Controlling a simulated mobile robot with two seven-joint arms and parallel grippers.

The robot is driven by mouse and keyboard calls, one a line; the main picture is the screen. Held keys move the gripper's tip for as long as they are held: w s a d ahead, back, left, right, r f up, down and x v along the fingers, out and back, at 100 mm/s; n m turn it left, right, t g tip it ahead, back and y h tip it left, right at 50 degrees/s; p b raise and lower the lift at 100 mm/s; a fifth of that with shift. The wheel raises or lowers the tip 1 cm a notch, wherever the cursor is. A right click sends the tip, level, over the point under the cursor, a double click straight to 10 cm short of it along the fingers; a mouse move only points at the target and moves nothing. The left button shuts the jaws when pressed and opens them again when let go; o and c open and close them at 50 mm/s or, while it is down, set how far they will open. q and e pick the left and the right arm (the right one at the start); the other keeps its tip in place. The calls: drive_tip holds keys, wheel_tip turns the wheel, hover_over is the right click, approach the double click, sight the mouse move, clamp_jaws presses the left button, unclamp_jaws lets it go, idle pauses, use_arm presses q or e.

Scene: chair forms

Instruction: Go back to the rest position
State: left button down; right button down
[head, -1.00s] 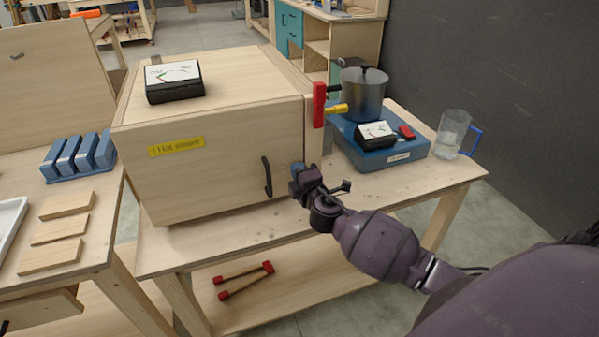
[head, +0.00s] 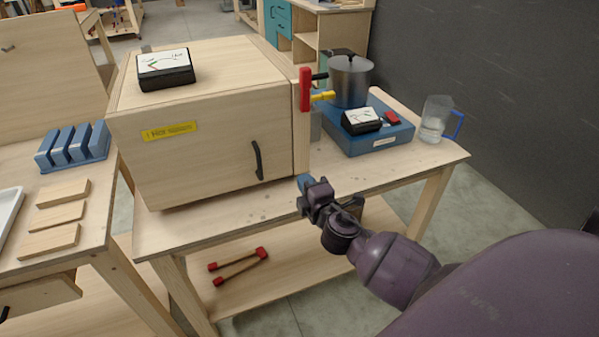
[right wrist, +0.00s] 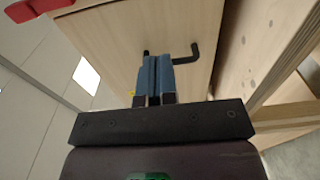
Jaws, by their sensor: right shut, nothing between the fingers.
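My right gripper (head: 304,183) is in front of the wooden box with the yellow label, to the right of and below its black door handle (head: 258,160). Its blue fingers are shut and empty, and they also show in the right wrist view (right wrist: 157,76). The handle appears beyond the fingertips in the right wrist view, apart from them as far as the head view shows. The box door (head: 200,165) looks closed. My left gripper is not in view.
The bench (head: 250,222) carries the box, a blue burner (head: 370,138) with a metal pot (head: 350,82), and a clear jug (head: 434,118). A red and yellow lever (head: 305,90) stands at the box's right edge. A left table holds wooden slats (head: 57,217) and a blue rack (head: 73,146).

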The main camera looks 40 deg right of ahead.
drive_tip(key=shift+s+a, duration=0.15)
drive_tip(key=shift+s, duration=0.55)
drive_tip(key=s+a+f+m+g+y, duration=0.1)
drive_tip(key=s+a+f+m+g, duration=0.2)
drive_tip(key=s+f+m, duration=0.4)
drive_tip(key=s+a+f+m+g+y, duration=0.2)
drive_tip(key=s+f+m, duration=0.5)
drive_tip(key=s+f, duration=0.4)
drive_tip(key=s+a+g, duration=0.1)
drive_tip(key=s+a, duration=0.1)
drive_tip(key=s, duration=0.1)
drive_tip(key=shift+m, duration=0.4)
